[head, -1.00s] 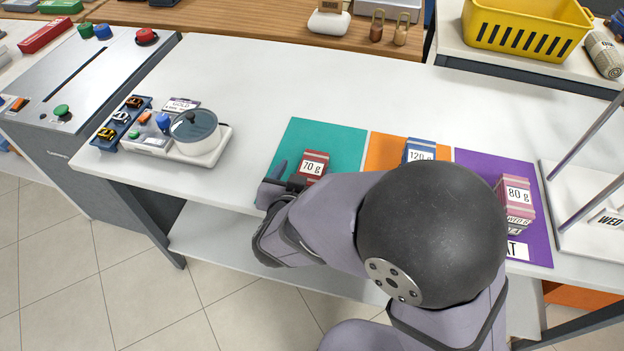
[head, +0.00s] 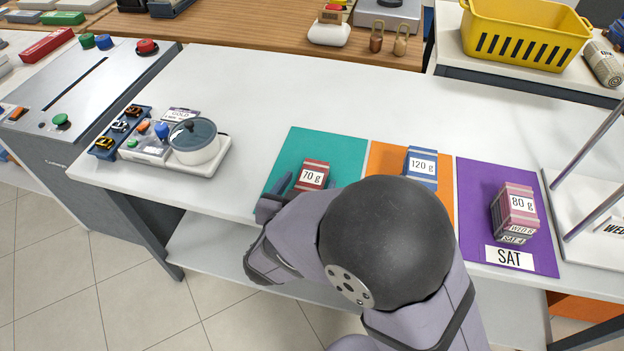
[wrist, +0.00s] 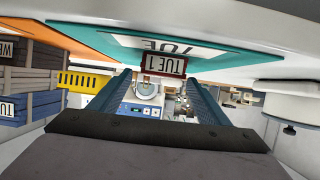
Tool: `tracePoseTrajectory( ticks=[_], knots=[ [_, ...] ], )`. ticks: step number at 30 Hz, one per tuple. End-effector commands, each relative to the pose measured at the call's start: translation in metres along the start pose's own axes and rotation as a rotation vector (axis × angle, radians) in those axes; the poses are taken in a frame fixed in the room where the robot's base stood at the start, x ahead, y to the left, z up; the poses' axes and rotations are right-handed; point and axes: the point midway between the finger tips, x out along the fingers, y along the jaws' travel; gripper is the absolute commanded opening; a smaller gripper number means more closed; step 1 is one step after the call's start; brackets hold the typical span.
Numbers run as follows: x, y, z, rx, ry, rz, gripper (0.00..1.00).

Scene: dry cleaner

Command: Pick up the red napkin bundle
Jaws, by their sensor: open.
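The red napkin bundle (head: 312,176), with a white "70 g" label, sits on the teal mat (head: 330,143) in the head view. My gripper (head: 275,196) is at the near left side of the bundle, partly hidden by my own arm. The gripper is open and holds nothing.
A blue bundle (head: 421,165) sits on the orange mat (head: 384,158), and a pink bundle (head: 515,208) on the purple mat (head: 475,190). A white tray (head: 215,160) with a lidded pot (head: 195,142) stands at left. The white counter (head: 270,95) behind the mats is clear.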

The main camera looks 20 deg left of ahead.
Motion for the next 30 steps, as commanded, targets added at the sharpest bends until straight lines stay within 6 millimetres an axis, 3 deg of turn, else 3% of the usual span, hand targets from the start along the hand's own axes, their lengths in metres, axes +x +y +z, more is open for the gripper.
tracePoseTrajectory(
  ticks=[9,19,25,30],
  knots=[
    [0.038,-0.001,0.002,0.001,-0.001,0.003,0.7],
    [0.043,-0.001,0.002,0.001,-0.001,0.0,0.7],
    [0.043,-0.001,0.002,0.001,-0.001,0.0,0.25],
    [0.043,-0.001,0.002,0.001,0.0,0.0,0.25]
  ],
)
